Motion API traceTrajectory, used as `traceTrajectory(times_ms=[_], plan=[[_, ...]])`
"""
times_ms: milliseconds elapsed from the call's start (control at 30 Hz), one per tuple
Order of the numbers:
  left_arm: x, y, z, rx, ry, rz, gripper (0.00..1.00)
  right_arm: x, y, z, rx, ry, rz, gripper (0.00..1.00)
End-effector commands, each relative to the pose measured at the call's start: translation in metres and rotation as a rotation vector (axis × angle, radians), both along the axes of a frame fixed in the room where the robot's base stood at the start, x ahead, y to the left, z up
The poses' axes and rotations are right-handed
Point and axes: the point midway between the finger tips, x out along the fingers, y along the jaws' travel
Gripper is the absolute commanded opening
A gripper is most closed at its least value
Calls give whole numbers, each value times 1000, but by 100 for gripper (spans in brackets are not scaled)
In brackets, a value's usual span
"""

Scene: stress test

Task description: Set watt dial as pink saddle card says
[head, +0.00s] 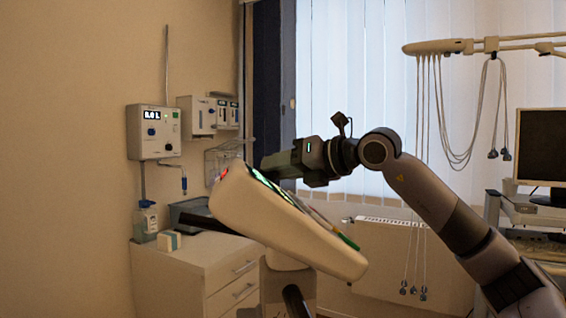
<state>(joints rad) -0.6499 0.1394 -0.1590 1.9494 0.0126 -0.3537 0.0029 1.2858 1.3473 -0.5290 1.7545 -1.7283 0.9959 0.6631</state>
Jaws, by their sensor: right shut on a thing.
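A cream console (285,228) with a tilted top panel stands in the middle, seen from its side. The panel shows only as a thin slanted strip with a lit green part (268,182). My right gripper (268,166) reaches in from the right, with its fingers pointing left at the upper part of the panel. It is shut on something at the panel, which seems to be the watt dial. The fingers and the console's edge hide the dial and its setting. No pink saddle card can be made out. My left gripper is not in view.
A red part (222,174) sits at the console's upper end. A white drawer cabinet (185,262) stands behind on the left, below a wall box with a display (154,132). Cables hang from a rail (445,47) at the right, near a monitor (541,147).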

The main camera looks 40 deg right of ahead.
Motion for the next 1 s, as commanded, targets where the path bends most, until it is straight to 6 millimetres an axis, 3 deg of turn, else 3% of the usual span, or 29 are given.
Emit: traceTrajectory(times_ms=[1000], plan=[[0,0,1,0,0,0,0,8,14,14,330,489,-756,8]])
